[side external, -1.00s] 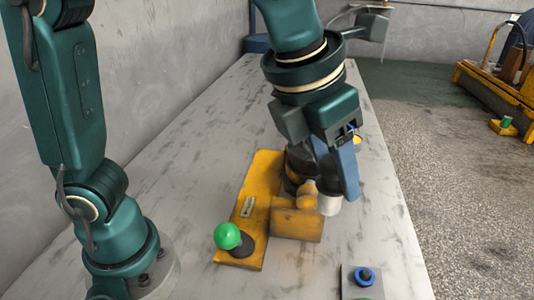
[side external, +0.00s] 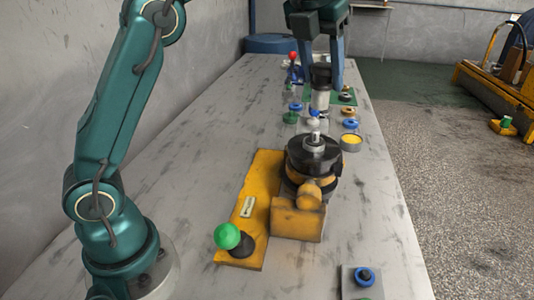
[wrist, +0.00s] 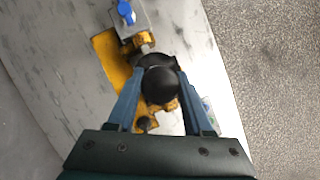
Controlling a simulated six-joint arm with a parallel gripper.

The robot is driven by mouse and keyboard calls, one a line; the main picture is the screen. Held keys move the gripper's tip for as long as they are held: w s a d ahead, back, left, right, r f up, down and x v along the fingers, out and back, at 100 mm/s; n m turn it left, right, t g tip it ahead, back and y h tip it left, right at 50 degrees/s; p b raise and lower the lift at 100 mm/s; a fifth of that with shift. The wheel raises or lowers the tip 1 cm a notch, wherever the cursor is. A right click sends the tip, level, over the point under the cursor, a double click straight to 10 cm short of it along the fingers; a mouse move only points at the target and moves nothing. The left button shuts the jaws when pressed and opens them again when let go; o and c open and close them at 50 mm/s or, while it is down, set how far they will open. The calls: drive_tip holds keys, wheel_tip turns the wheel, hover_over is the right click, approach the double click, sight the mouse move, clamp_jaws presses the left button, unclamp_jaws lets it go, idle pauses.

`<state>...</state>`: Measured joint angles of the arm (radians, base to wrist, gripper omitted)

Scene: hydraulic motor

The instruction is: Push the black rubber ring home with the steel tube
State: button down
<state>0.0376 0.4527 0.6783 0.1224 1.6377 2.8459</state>
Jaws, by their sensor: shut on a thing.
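The steel tube (side external: 320,101) has a black cap (side external: 321,76) on top. It hangs upright in my gripper (side external: 322,80), which is shut on it. In the wrist view the round black cap (wrist: 159,85) sits between the two fingers and hides the tube. The motor (side external: 313,160) stands below and nearer the side camera, with a black top, an orange-yellow body and an upright pale shaft (side external: 315,137). I cannot make out the black rubber ring.
The yellow base plate (side external: 262,195) carries a green knob (side external: 227,236). A yellow-topped cup (side external: 351,142) stands just right of the motor. A grey block with a blue ring (side external: 363,276) is at the front right.

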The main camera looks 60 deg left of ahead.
drive_tip(key=shift+a+f, duration=0.15)
drive_tip(key=shift+a, duration=0.05)
drive_tip(key=shift+f, duration=1.95)
drive_tip(key=shift+f, duration=0.55)
idle(0.4)
drive_tip(key=shift+f, duration=0.6)
drive_tip(key=c, duration=1.2)
unclamp_jaws()
clamp_jaws()
